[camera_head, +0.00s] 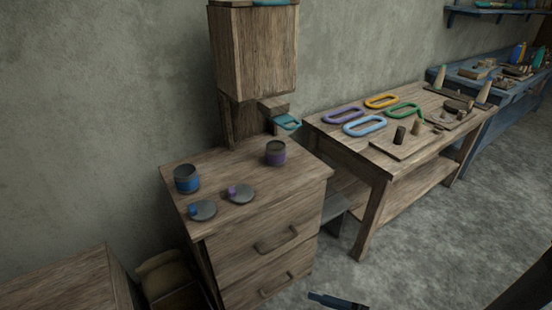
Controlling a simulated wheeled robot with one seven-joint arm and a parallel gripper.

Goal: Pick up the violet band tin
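The violet band tin (275,153) stands upright on the top of a wooden drawer cabinet (225,165), near its back right side. It is a dark, round, open-topped tin with a violet band around its lower part. Nothing is touching it. A similar tin with a blue band (186,179) stands at the left of the same top. I cannot make out my gripper in this view. A dark piece with a pale blue edge (338,301) shows at the bottom edge, too cut off to identify.
Two grey discs, one with a blue knob (203,210) and one with a violet knob (240,194), lie in front of the tins. A wooden box on a post (252,52) rises behind. A table (375,172) with coloured loops stands right. Grey floor (430,230) is open.

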